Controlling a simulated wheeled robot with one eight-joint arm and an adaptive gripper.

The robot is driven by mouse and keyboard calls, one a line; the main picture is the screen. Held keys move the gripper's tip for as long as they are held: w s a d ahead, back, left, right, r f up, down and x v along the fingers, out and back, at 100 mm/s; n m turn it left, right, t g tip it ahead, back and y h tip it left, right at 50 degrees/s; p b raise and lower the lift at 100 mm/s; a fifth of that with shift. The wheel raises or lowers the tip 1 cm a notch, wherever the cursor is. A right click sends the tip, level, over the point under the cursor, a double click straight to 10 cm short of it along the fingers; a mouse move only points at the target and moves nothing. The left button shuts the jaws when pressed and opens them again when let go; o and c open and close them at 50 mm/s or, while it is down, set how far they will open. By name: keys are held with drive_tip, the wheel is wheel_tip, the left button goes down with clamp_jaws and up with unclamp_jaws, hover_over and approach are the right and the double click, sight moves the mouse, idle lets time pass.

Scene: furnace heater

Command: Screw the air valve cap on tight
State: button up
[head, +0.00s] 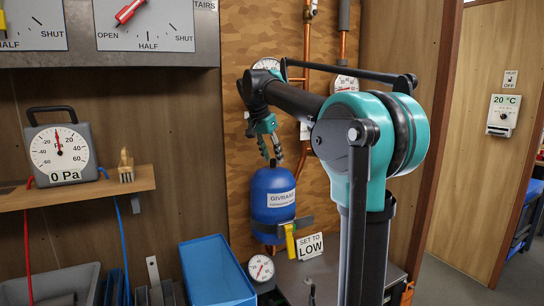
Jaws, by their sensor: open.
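A blue tank (268,222) with a white label hangs in front of the wooden board in the middle of the head view. My gripper (271,160) points down just above the top of the tank. Its two fingers are apart, and I see nothing clearly held between them. The air valve cap cannot be made out. The top of the tank is partly behind the fingertips, and I cannot tell whether they touch anything there.
A gauge (261,268) sits below. A shelf (60,192) with a pressure meter (60,150) is left. Copper pipes (306,85) run behind my arm.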

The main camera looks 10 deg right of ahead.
drive_tip(key=v, duration=1.2)
